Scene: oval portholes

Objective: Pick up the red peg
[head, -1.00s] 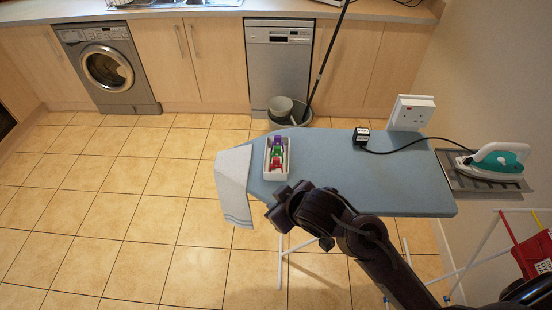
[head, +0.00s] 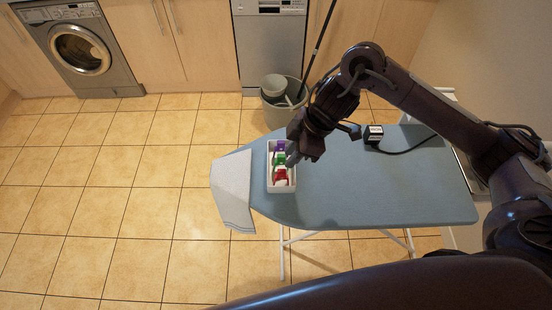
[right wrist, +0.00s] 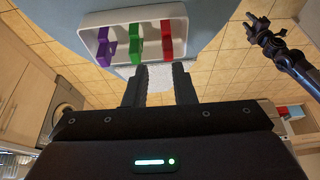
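The red peg (head: 280,177) sits in a white tray (head: 281,189) on the blue ironing board, at the near end of a row. It also shows in the right wrist view (right wrist: 167,38). A green peg (head: 279,160) and a purple peg (head: 281,146) sit beside it in the tray. My right gripper (head: 291,157) is over the tray's right side. In the right wrist view its fingers (right wrist: 159,82) are apart with nothing between them, short of the tray. My left gripper (right wrist: 262,32) shows small and dark at the upper right there; its opening is unclear.
The ironing board (head: 390,195) has free room right of the tray. A white cloth (head: 232,190) hangs over its left end. A small black box (head: 373,133) with a cable lies near the far edge. A bucket (head: 284,97) stands on the floor behind.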

